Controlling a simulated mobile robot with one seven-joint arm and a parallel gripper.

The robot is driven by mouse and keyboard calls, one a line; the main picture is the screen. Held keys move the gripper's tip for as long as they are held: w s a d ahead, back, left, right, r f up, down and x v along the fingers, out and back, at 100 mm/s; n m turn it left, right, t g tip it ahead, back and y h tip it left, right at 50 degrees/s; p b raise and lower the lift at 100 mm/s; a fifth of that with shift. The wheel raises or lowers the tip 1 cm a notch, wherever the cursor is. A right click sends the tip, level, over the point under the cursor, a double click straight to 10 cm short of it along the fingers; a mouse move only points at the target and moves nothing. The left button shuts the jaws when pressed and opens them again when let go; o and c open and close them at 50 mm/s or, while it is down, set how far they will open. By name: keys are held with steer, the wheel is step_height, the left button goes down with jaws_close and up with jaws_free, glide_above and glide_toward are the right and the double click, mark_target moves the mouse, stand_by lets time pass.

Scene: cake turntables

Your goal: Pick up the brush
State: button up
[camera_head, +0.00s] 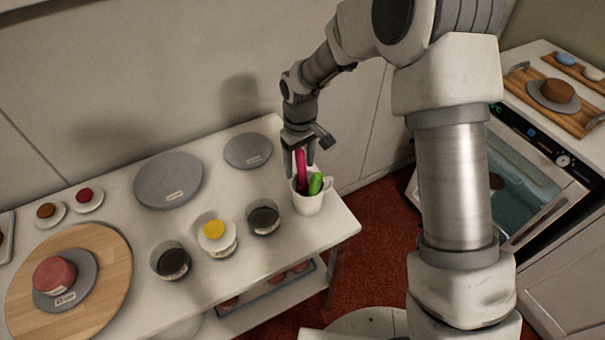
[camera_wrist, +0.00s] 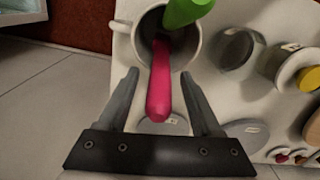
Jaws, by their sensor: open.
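A white mug (camera_head: 307,204) stands near the right end of the white table and holds a pink-handled tool (camera_head: 301,170) and a green-handled tool (camera_head: 315,184). Their lower ends are hidden in the mug, so I cannot tell which is the brush. My gripper (camera_head: 300,163) points down over the mug. In the wrist view, its open fingers (camera_wrist: 159,76) lie on either side of the pink handle (camera_wrist: 159,92), with a gap on both sides.
Two dark cups (camera_head: 264,219) (camera_head: 171,262) and a yellow-topped container (camera_head: 216,234) stand left of the mug. Grey discs (camera_head: 168,180) (camera_head: 248,151) lie behind. A wooden board (camera_head: 110,285) bears a pink cake (camera_head: 54,274). An oven (camera_head: 530,190) is at right.

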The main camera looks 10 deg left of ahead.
jaws_close()
stand_by(0.4)
